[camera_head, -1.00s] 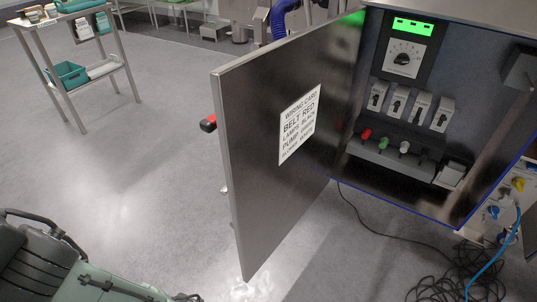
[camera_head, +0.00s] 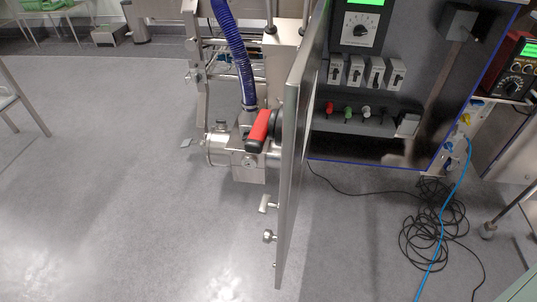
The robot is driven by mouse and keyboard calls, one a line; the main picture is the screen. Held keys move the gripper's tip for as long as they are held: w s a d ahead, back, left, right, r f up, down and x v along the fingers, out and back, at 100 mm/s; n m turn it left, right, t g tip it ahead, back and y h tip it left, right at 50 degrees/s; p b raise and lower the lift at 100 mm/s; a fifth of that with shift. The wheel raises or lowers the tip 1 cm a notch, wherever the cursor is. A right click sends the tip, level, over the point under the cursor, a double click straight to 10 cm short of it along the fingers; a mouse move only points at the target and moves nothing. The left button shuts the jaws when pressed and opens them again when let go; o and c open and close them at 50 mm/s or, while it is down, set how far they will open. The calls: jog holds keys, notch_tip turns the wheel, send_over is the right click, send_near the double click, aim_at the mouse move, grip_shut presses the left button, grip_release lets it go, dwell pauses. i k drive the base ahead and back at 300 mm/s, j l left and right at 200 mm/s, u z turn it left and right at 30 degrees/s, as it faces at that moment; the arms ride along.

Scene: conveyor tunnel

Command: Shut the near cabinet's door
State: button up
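The near cabinet (camera_head: 440,108) stands at the upper right with its inside showing. It holds a dial, a row of grey switches, and red, green and white plugs. Its grey metal door (camera_head: 291,185) stands wide open, seen almost edge-on and pointing toward me. Smaller metal fittings (camera_head: 268,236) show lower down on that side. My gripper is not in view.
A metal pump (camera_head: 222,150) with a blue hose (camera_head: 236,50) stands behind the door's left side. A black cable coil (camera_head: 430,235) and a blue cable (camera_head: 440,235) lie on the floor at the lower right.

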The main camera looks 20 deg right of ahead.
aim_at(299, 85)
jog(key=i+j, duration=0.15)
jog(key=j, duration=0.25)
jog(key=i+j, duration=0.15)
jog(key=j, duration=0.25)
jog(key=i+j+z, duration=0.1)
jog(key=j, duration=0.3)
jog(key=j+z, duration=0.1)
jog(key=z, duration=0.9)
jog(key=j+z, duration=0.15)
jog(key=z, duration=0.35)
jog(key=k+j+u, duration=0.4)
jog(key=k+j, duration=0.05)
jog(key=k, duration=0.05)
